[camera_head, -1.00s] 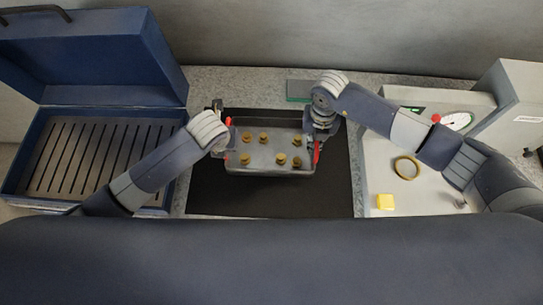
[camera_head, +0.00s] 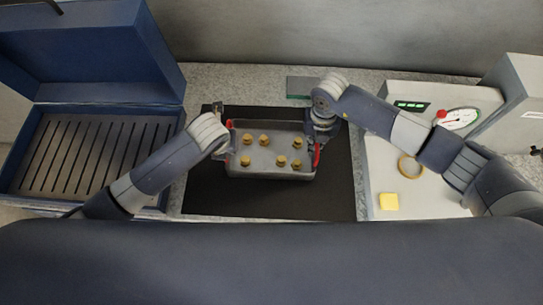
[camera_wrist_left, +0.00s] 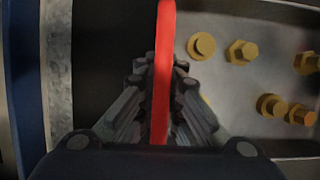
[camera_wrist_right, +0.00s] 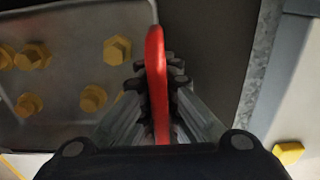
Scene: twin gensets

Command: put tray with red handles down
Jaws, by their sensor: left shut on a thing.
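A grey metal tray (camera_head: 270,165) with several brass bolts (camera_head: 263,140) standing in it is over the black mat (camera_head: 270,200). Whether it touches the mat is unclear. My left gripper (camera_head: 224,140) is at the tray's left end, shut on a red handle, which runs between its fingers in the left wrist view (camera_wrist_left: 162,75). My right gripper (camera_head: 318,140) is at the right end. In the right wrist view its fingers close on the other red handle (camera_wrist_right: 156,75). The tray looks roughly level.
An open blue case (camera_head: 95,160) with a slatted floor stands at the left. At the right is a pale panel with a gauge (camera_head: 456,119), a brass ring (camera_head: 410,167) and a yellow block (camera_head: 389,201). A dark green flat item (camera_head: 299,88) lies behind the mat. The mat's front is bare.

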